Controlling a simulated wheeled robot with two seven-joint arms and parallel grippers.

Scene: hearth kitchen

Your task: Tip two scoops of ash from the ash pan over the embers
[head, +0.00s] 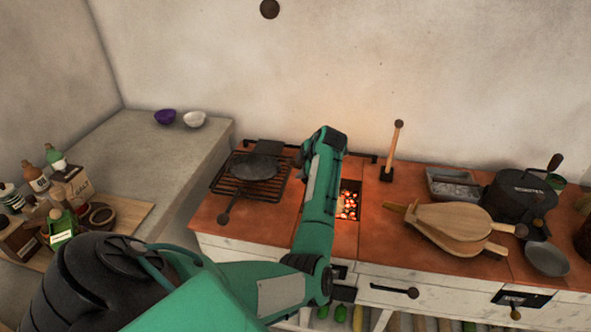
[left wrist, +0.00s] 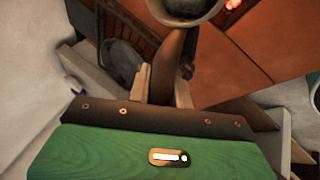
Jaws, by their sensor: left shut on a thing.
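My left gripper (left wrist: 164,88) is shut on the brown handle of a scoop. The scoop's round bowl (left wrist: 150,6) is at the top edge of the left wrist view, partly cut off; its inside looks grey, and I cannot tell for sure whether that is ash. In the head view my left arm reaches over the hearth and hides its own gripper and the scoop. The glowing embers (head: 349,206) lie in a square opening just right of that arm; a bit shows in the left wrist view (left wrist: 232,4). The ash pan (head: 433,180), a grey tray with grey ash, stands further right.
A dark pan (head: 255,167) sits on a grill (head: 232,186) left of my arm. Wooden bellows (head: 450,222), a black pot (head: 518,198) and a small grey pan (head: 546,259) crowd the right side. An upright wooden handle (head: 392,150) stands behind the embers.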

